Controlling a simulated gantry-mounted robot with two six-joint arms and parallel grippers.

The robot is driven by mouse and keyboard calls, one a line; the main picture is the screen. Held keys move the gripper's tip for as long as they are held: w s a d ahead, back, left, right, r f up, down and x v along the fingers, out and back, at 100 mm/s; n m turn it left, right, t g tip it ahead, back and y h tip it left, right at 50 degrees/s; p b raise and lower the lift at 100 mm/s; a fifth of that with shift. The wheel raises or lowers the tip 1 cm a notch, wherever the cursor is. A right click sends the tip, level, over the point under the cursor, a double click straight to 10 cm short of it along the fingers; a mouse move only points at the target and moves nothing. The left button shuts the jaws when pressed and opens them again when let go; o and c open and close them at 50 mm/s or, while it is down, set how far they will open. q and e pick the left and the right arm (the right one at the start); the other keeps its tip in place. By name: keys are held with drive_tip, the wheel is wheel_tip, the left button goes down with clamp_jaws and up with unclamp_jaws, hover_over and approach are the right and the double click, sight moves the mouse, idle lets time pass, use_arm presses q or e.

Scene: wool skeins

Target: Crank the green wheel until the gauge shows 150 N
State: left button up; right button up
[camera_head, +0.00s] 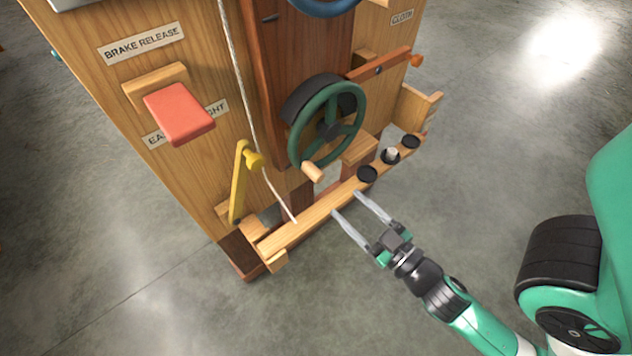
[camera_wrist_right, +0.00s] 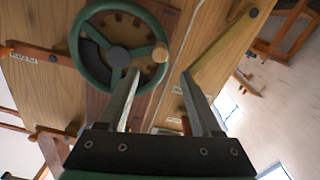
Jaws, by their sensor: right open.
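The green wheel (camera_head: 326,122) stands upright on the front of the wooden cabinet, with a light wooden crank knob (camera_head: 312,171) at its lower left. My right gripper (camera_head: 345,202) is open and empty, low in front of the wheel and apart from the knob in the head view. In the right wrist view the wheel (camera_wrist_right: 122,46) is beyond the fingers (camera_wrist_right: 160,84), with the knob (camera_wrist_right: 160,52) seen between and above the fingertips. My left gripper is not in view. No gauge reading is visible in these views.
A yellow lever (camera_head: 238,183) and a hanging rope (camera_head: 237,75) are left of the wheel. A red brake pad (camera_head: 179,114) sticks out at upper left. A wooden ledge (camera_head: 310,222) with dark round cups (camera_head: 367,174) runs below the wheel. Open floor lies in front.

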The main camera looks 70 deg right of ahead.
sight(321, 179)
drive_tip(key=p+x, duration=0.2)
drive_tip(key=r+p+x, duration=0.1)
drive_tip(key=p+x, duration=0.1)
drive_tip(key=p, duration=0.1)
drive_tip(key=shift+w+d, duration=0.15)
drive_tip(key=shift+w, duration=0.15)
drive_tip(key=x, duration=0.2)
drive_tip(key=p+x, duration=0.1)
drive_tip(key=x, duration=0.1)
drive_tip(key=f+p+x, duration=0.1)
drive_tip(key=x, duration=0.2)
clamp_jaws()
drive_tip(key=shift+r, duration=0.1)
idle(0.7)
